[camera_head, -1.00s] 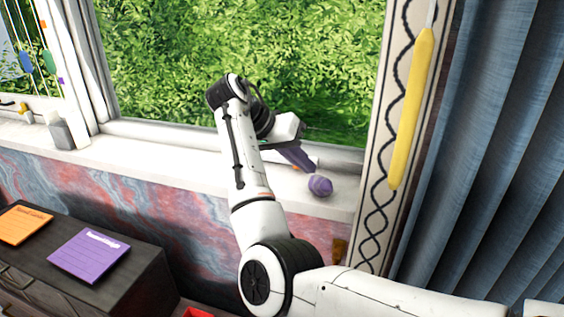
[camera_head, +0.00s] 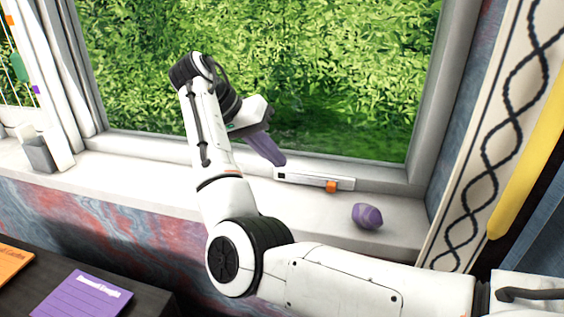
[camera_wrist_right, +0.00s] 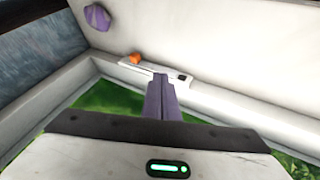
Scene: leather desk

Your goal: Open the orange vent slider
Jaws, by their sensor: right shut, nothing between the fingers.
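The orange vent slider (camera_head: 331,186) is a small knob near the right end of a white vent strip (camera_head: 295,178) on the window's bottom frame. A dark slot shows at the strip's left end. In the right wrist view the orange slider (camera_wrist_right: 135,58) sits at the strip's left end, and the shut fingertips (camera_wrist_right: 160,76) overlap the strip between the knob and the dark slot. Whether they touch it, I cannot tell. My left gripper is out of view.
A purple faceted stone (camera_head: 367,216) lies on the white sill right of the strip. Purple (camera_head: 84,295) and orange (camera_head: 14,264) notes lie on the dark cabinet. A yellow hanging object (camera_head: 530,165) is at right.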

